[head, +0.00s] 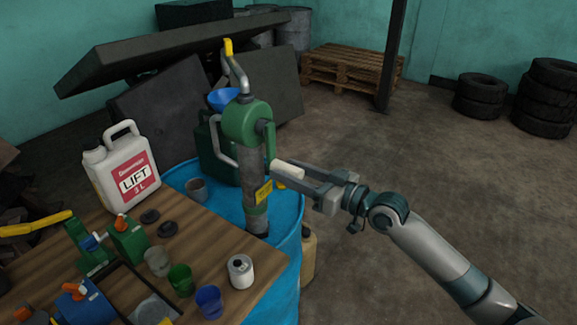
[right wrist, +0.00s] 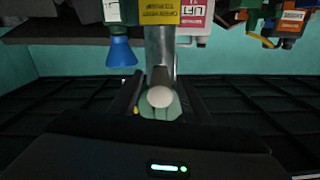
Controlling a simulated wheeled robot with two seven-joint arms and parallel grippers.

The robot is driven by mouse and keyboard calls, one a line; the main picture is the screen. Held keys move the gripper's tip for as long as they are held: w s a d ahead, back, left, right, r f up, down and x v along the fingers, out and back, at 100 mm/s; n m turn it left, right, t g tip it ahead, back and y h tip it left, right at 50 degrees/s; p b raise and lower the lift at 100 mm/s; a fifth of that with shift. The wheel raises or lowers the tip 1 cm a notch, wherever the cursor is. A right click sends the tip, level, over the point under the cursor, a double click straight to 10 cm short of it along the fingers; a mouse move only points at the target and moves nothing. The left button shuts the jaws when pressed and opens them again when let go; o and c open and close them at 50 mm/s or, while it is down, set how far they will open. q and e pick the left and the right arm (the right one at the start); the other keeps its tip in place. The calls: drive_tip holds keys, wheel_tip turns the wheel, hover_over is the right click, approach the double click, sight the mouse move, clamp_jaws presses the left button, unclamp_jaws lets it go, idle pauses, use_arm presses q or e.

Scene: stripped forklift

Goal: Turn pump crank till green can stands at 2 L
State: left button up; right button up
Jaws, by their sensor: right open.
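A pump with a green head (head: 246,121) and a grey column stands upright on the blue drum (head: 275,210). Its crank ends in a cream handle (head: 288,169) on the right side. My right gripper (head: 285,174) is open, with its fingers on either side of the handle. In the right wrist view the handle's round end (right wrist: 160,97) shows between the fingers. The green can (head: 213,150) stands behind the pump, partly hidden by it. A blue funnel (head: 223,98) sits above the can, near the pump's spout. The can's level cannot be read. My left gripper is not in view.
A wooden bench (head: 215,255) at left holds a white LIFT jug (head: 122,170), several small cups, green and blue bottles and a white can (head: 241,271). Dark slabs stand behind the drum. Pallets (head: 352,68) and tyres (head: 480,95) are farther back. The floor at right is clear.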

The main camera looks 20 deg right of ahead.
drive_tip(key=shift+w+a, duration=0.2)
drive_tip(key=shift+w, duration=0.1)
clamp_jaws()
